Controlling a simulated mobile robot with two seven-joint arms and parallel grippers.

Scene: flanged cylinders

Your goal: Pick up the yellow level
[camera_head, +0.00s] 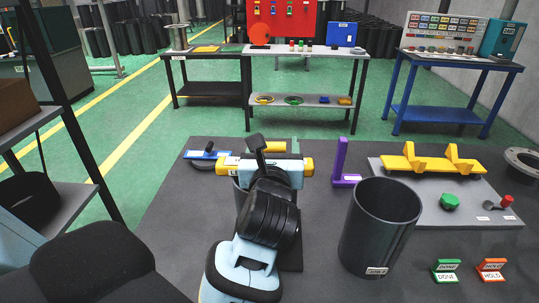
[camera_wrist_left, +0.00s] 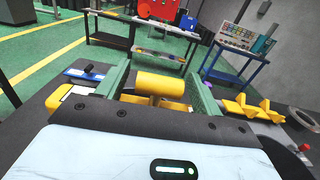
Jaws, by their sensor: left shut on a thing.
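The yellow level (camera_head: 308,166) lies crosswise at my left gripper (camera_head: 272,152) in the head view. In the left wrist view, a thick yellow rounded part (camera_wrist_left: 160,84) of the level sits between the green fingers of my left gripper (camera_wrist_left: 162,90). The left gripper is shut on the level. The level is above or beside a dark cylinder (camera_head: 240,197) that my arm mostly hides; I cannot tell whether they touch. My right gripper is not in view.
An open dark cylinder (camera_head: 349,240) stands right of my arm. A purple square (camera_head: 340,160) stands behind it. Yellow V-blocks (camera_head: 430,163) sit on a grey plate at right. A blue tool (camera_head: 207,154) lies at left. Green (camera_head: 446,270) and orange (camera_head: 491,269) signs stand in front.

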